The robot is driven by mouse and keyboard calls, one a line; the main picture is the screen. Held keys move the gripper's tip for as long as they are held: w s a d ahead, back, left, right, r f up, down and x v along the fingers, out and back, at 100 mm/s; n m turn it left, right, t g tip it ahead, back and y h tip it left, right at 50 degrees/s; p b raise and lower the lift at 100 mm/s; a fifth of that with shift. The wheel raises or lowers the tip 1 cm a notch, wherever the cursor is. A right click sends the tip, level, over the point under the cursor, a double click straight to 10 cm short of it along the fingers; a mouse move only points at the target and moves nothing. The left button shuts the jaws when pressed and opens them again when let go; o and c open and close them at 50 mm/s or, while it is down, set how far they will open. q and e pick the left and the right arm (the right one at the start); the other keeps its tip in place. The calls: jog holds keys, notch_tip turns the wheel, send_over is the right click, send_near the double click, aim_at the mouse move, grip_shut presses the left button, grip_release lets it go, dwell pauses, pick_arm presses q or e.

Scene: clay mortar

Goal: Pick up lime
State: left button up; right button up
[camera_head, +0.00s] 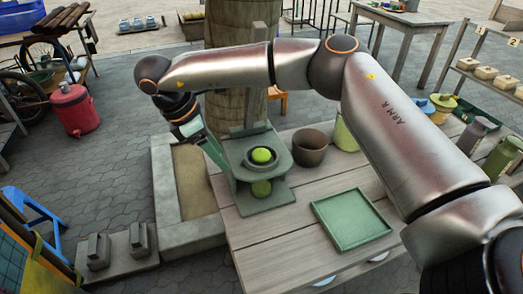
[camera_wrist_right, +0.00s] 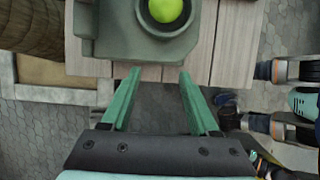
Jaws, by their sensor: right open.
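A yellow-green lime (camera_head: 262,155) rests in the round cup of a grey-green press-like stand (camera_head: 262,208) on the wooden table. In the right wrist view the lime (camera_wrist_right: 165,9) sits in the stand's ring (camera_wrist_right: 143,18) at the top edge, partly cut off. My right gripper (camera_head: 216,158) is beside the stand, on its left in the head view. Its green fingers (camera_wrist_right: 159,74) are apart with nothing between them, short of the lime. My left gripper is not in view.
A brown pot (camera_head: 310,147) stands right of the stand, with a green container (camera_head: 345,134) behind it. An empty green tray (camera_head: 350,247) lies on the table (camera_head: 272,258). A stone-edged trough (camera_head: 165,205) is at the left. My right arm spans above the table.

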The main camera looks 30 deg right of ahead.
aim_at(259, 146)
jog(key=d, duration=0.2)
jog(key=s+d, duration=0.1)
jog(key=d, duration=0.1)
jog(key=shift+s+d, duration=0.1)
jog(key=shift+d, duration=0.25)
jog(key=d, duration=0.3)
jog(key=s+d+p, duration=0.1)
jog(key=shift+s+d+f, duration=0.1)
jog(key=shift+d+f, duration=0.25)
jog(key=shift+f, duration=0.2)
jog(key=shift+c, duration=0.2)
grip_shut()
jog(key=shift+r, duration=0.1)
